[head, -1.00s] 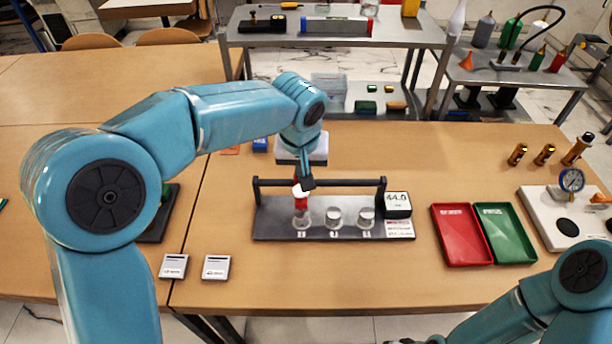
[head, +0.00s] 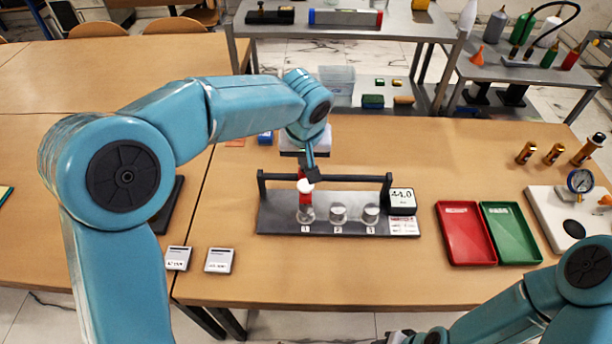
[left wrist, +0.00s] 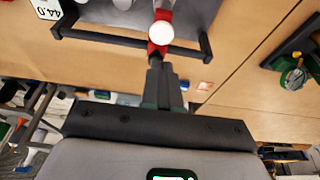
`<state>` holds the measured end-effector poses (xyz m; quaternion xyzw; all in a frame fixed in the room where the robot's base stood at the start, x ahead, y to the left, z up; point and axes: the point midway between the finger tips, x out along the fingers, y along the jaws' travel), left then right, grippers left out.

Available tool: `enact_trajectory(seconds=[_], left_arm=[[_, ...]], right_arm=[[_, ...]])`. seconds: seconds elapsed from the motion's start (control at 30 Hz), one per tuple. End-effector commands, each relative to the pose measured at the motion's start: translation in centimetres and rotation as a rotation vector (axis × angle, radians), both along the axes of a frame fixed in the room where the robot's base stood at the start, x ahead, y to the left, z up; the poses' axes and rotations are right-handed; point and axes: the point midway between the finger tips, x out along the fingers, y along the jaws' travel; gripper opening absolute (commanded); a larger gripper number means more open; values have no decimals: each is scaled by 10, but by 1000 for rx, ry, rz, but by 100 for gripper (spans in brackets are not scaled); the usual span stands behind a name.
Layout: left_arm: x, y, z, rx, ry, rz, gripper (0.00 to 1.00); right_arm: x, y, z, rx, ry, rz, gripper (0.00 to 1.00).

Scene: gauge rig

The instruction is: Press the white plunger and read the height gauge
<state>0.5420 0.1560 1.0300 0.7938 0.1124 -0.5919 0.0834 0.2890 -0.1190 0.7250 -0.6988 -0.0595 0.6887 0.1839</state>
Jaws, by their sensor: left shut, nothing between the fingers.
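The white plunger (head: 305,186) is the round white cap on the red part of the gauge rig, above station 1. It also shows in the left wrist view (left wrist: 161,32). My left gripper (head: 312,178) is shut and empty, pointing down just beside and behind the cap; I cannot tell whether it touches. Its fingers also show in the left wrist view (left wrist: 157,68). The gauge display (head: 401,198) reads 44.0. Metal cylinders, including the middle one (head: 338,214), stand at numbered stations on the dark base (head: 275,213).
A red tray (head: 465,233) and a green tray (head: 511,233) lie right of the rig. A white board with a dial gauge (head: 580,181) is farther right. Two small grey-and-white cards (head: 219,260) lie at front left. The black rail (head: 345,178) crosses above the rig base.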

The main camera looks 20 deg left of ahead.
Motion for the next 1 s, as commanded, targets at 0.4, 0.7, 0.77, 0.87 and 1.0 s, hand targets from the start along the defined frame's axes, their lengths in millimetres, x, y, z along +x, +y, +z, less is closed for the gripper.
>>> enact_trajectory(seconds=[0.4,0.7,0.77,0.87,1.0], left_arm=[[14,4,-72,0,2,0,0],[14,3,-83,-1,0,0,0],[14,3,-83,-1,0,0,0],[14,3,-83,-1,0,0,0],[14,3,-88,-1,-1,0,0]], right_arm=[[0,0,12,0,0,0,43],[0,0,12,0,0,0,43],[0,0,12,0,0,0,43],[0,0,12,0,0,0,43],[0,0,5,0,0,0,43]])
